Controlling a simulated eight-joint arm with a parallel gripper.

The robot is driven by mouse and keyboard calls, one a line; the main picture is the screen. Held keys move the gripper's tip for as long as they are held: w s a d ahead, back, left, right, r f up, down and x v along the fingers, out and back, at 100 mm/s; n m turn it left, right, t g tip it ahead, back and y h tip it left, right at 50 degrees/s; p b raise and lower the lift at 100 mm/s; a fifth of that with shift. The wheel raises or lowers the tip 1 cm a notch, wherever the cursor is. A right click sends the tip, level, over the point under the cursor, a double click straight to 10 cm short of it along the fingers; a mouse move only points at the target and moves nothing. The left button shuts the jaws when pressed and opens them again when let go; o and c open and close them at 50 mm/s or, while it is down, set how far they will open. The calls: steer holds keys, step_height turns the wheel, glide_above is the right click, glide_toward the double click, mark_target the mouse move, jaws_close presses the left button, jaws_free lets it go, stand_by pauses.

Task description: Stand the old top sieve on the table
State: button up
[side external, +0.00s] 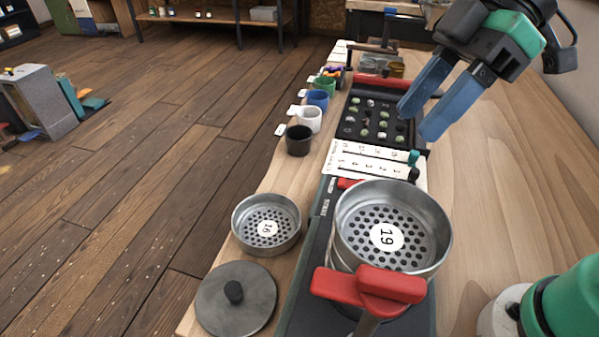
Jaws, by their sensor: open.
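A round metal sieve labelled 19 (421,248) sits on the dark shaker base (310,252), on top of what looks like another metal ring. A smaller-looking metal sieve (268,240), its label reading like 16, stands upright on the wooden table left of the base. I cannot tell from the picture which one is the old top sieve. My gripper (416,122) is open and empty, with blue fingers pointing down-left. It is high over the far right side of the table, beyond both sieves and apart from them.
A grey lid with a black knob (235,296) lies at the front left. A red clamp handle (368,287) is close in front of sieve 19. Several cups, including a black one (299,141), line the left edge. A bean tray (375,120) lies behind.

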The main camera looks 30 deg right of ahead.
steer(key=h, duration=0.2)
steer(key=t, duration=0.1)
glide_above(383, 182)
steer(key=s+d, duration=0.1)
steer(key=d, duration=0.1)
step_height(383, 182, down, 4)
steer(key=shift+m, duration=0.3)
steer(key=shift+x, duration=2.7)
steer(key=shift+d, duration=0.1)
